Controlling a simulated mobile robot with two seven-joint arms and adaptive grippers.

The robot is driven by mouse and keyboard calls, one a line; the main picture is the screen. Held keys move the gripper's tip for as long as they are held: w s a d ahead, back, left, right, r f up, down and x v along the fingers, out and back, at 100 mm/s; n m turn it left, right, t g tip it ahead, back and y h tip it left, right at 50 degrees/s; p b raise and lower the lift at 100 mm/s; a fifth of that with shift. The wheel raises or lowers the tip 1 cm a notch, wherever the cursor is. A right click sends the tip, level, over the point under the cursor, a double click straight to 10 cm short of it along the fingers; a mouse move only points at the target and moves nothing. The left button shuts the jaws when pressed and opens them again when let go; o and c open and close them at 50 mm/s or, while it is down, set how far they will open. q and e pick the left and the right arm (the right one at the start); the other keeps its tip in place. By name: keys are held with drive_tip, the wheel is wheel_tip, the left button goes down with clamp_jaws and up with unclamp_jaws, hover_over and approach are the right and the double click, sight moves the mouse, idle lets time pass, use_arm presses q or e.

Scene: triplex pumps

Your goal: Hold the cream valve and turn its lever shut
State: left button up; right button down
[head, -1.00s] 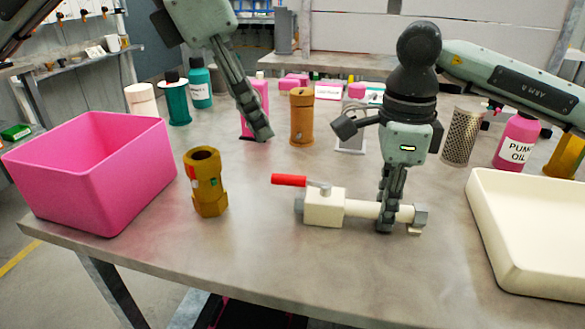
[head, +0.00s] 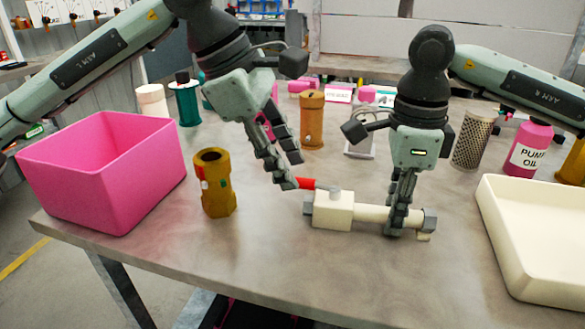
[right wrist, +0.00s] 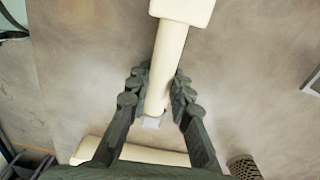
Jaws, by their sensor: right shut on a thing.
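The cream valve (head: 334,211) lies on its side on the grey table, its pipe running to the right. Its lever with a red handle (head: 316,184) lies along the top, pointing left. My right gripper (head: 396,230) is shut on the cream pipe near its right end. In the right wrist view its fingers (right wrist: 155,100) sit on both sides of the pipe (right wrist: 167,65). My left gripper (head: 293,174) is above and left of the valve, its two fingers apart. One fingertip covers the handle's left end; whether it touches cannot be told.
A mustard fitting (head: 215,183) stands left of the valve, beside a pink bin (head: 100,190). A cream tray (head: 540,250) is at the right. An orange cylinder (head: 312,120) stands behind. Table in front of the valve is clear.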

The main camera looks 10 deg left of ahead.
use_arm(q)
drive_tip(key=shift+x, duration=1.05)
clamp_jaws()
